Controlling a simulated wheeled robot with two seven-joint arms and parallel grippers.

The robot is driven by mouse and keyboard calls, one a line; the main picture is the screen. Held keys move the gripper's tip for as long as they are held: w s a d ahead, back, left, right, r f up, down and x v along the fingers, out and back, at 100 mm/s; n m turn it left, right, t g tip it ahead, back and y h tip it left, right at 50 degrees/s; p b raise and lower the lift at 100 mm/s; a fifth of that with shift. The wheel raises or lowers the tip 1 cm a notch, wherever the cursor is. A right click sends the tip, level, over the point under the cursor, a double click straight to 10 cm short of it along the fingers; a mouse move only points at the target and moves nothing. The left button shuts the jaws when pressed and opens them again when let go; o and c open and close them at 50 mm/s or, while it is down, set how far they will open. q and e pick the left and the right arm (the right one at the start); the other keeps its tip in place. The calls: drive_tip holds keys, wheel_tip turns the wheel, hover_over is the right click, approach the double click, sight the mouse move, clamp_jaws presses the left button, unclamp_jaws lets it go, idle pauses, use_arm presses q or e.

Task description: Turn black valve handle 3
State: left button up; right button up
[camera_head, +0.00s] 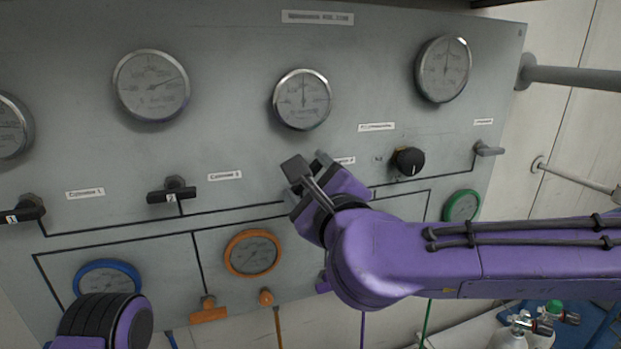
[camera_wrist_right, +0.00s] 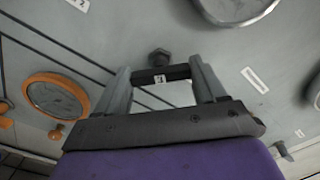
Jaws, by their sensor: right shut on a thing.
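The black valve handle 3 (camera_wrist_right: 174,72) shows in the right wrist view as a short bar with a white number tag, below a dark hex nut on the grey panel. My right gripper (camera_wrist_right: 163,80) is shut on the handle, one finger at each end of the bar. In the head view my right gripper (camera_head: 306,172) is against the panel and hides the handle. My left arm (camera_head: 105,322) shows only in part at the lower left of the head view, and its gripper is not visible.
Two similar black handles, one in the middle left (camera_head: 172,193) and one at the left edge (camera_head: 22,210), sit on the panel (camera_head: 240,60). A black knob (camera_head: 408,162) and a grey lever (camera_head: 488,149) are to the right. Several round gauges stand out from the panel.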

drive_tip(key=n+p, duration=0.1)
drive_tip(key=n, duration=0.5)
drive_tip(key=shift+n, duration=0.3)
drive_tip(key=shift+p, duration=0.3)
drive_tip(key=o, duration=1)
drive_tip(key=shift+o, duration=0.2)
drive_tip(key=b+v, duration=0.3)
drive_tip(key=v, duration=0.7)
drive_tip(key=shift+s, duration=0.2)
